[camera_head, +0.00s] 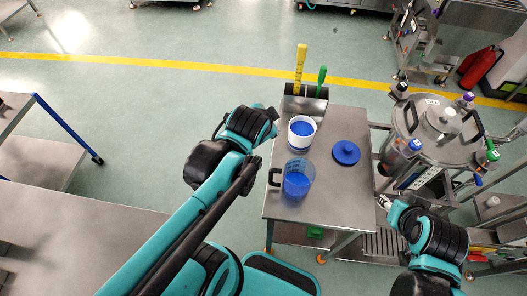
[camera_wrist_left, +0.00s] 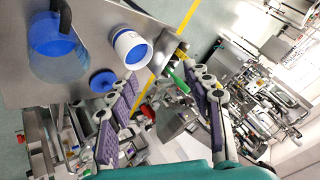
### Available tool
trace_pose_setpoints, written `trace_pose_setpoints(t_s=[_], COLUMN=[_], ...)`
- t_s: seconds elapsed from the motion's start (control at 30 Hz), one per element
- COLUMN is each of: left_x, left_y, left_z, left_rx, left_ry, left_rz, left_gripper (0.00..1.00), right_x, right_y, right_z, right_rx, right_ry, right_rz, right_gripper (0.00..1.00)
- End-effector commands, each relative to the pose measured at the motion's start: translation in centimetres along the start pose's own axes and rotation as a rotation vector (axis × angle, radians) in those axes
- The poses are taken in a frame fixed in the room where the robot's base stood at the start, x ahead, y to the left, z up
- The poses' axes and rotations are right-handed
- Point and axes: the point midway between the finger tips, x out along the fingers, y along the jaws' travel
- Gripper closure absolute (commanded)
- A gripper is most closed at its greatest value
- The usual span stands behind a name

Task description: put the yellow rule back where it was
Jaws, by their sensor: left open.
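The yellow rule (camera_head: 300,68) stands upright in the metal holder (camera_head: 305,103) at the back edge of the table, left of a green-handled tool (camera_head: 321,79). In the left wrist view the yellow rule (camera_wrist_left: 181,51) shows only in part, near the green handle (camera_wrist_left: 178,80). My left gripper (camera_wrist_left: 160,85) is open with nothing between its fingers. In the head view it is at the table's left edge, left of the white cup and nearer than the holder; its fingers are mostly hidden. My right gripper (camera_head: 384,202) is at the table's right edge, small and partly hidden.
On the table (camera_head: 340,205) are a white cup with blue contents (camera_head: 301,131), a clear jug with blue contents (camera_head: 297,180) and a blue lid (camera_head: 346,152). A steel vessel (camera_head: 432,130) stands to the right. The table's front right is clear.

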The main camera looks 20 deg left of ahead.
Motion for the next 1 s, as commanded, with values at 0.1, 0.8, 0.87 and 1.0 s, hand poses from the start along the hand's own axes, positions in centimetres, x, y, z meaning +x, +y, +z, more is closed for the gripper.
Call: trace_pose_setpoints(t_s=[0.1, 0.8, 0.87, 1.0], left_x=[-2.2, -2.4, -1.4, 1.5], left_y=[3.6, 7.9, 8.5, 10.5], left_z=[3.0, 6.2, 6.8, 8.7], left_rx=[-0.327, -0.647, -0.647, -0.646], left_ry=[-0.028, -0.073, -0.073, -0.073], left_rz=[0.087, 0.165, 0.165, 0.165], left_gripper=[0.5, 0.5, 0.5, 0.5], right_x=[0.0, 1.5, 2.6, 5.9], right_y=[0.0, 0.0, 0.0, 0.0], right_z=[0.0, 1.1, 1.9, 4.2], right_rx=[0.0, 0.0, 0.0, 0.0], right_ry=[0.0, 0.0, 0.0, 0.0], right_rz=[0.0, 0.0, 0.0, 0.0], right_gripper=[0.6, 0.6, 0.6, 0.6])
